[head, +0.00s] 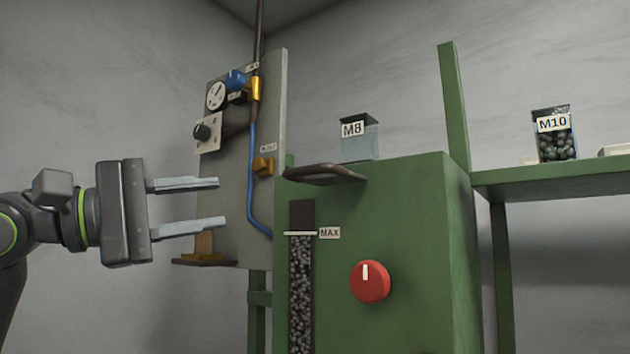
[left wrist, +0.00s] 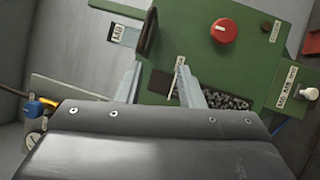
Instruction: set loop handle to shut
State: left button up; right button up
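A dark brown loop handle (head: 345,170) sticks out level near the top left front edge of the green machine (head: 420,230) in the head view. In the left wrist view a dark brown part (left wrist: 147,34), likely the same handle, shows beyond one fingertip. My left gripper (head: 220,203) is open, its two pale fingers apart with nothing between them. It appears left of the handle in the head view and apart from it. In the left wrist view the fingers (left wrist: 160,85) point toward the green machine. My right gripper is not in view.
A grey panel (head: 235,185) with a gauge (head: 216,96), black knob and blue pipe stands behind my left gripper. The machine front has a red knob (head: 370,281) and a window of dark pieces (head: 301,290) marked MAX. An M8 bin (head: 360,138) sits on top.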

aim_at(299, 172)
pick_arm(q)
notch_tip(299, 172, up, 3)
jog(key=s+m+t+y, duration=0.1)
jog(key=s+m, duration=0.1)
jog(key=s, duration=0.1)
jog(key=p+x, duration=0.2)
jog(key=x, duration=0.3)
jog(key=p+x, duration=0.2)
jog(key=x, duration=0.3)
jog(key=p+x, duration=0.2)
jog(key=x, duration=0.4)
jog(key=shift+w+a+r, duration=0.1)
jog(key=shift+w, duration=0.25)
jog(key=shift+w+d, duration=0.25)
jog(key=shift+d, duration=0.15)
